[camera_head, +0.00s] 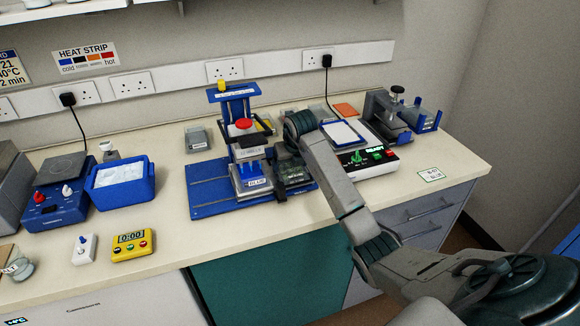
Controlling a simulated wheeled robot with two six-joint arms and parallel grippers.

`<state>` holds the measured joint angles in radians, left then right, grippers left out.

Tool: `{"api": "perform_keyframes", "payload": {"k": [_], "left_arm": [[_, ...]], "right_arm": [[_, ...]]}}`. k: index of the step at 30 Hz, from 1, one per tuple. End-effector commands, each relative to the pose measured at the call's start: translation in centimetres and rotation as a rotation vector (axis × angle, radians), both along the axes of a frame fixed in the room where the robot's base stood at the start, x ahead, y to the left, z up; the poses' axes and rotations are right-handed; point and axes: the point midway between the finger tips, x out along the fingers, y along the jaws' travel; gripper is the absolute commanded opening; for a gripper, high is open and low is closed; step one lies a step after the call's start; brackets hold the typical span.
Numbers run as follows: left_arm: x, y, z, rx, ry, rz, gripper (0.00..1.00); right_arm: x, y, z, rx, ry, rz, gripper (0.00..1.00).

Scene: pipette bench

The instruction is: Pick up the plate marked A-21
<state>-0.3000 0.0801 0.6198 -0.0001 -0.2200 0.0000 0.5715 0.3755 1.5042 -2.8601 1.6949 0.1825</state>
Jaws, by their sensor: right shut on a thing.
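No label reading A-21 can be made out in the head view. My right arm reaches in from the lower right, and its gripper (292,168) points down just right of the blue stand. It is shut on a dark, clear-sided plate (294,189), whose marking I cannot read. The gripper hides most of this plate's top, and I cannot tell if the plate touches the blue base. Another plate (256,184) with a white label sits under the stand's head. A small grey plate (197,139) lies behind on the bench. My left gripper is out of view.
The blue stand (206,198) with a red knob rises close left of my gripper. A white device (378,165) showing READY is at right. A blue ice tub (121,191) and yellow timer (132,244) stand at left. The bench front is mostly clear.

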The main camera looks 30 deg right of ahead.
Motion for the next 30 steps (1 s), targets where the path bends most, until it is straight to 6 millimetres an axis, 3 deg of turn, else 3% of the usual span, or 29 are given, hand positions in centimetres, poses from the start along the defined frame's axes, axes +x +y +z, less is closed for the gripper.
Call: {"api": "perform_keyframes", "payload": {"k": [5,11,21,25,30], "left_arm": [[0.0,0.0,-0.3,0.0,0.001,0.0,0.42],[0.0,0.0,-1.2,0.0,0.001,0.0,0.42],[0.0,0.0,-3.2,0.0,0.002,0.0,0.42],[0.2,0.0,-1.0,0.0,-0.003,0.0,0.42],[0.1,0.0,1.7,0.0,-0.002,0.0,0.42]], "right_arm": [[0.0,0.0,0.7,0.0,-0.001,0.0,0.55],[0.1,0.0,3.2,0.0,-0.005,0.0,0.55],[0.1,0.0,11.2,0.0,-0.007,-0.001,0.55],[0.0,0.0,15.1,0.0,-0.004,0.0,0.55],[0.0,0.0,17.6,0.0,0.0,0.0,0.55]]}}
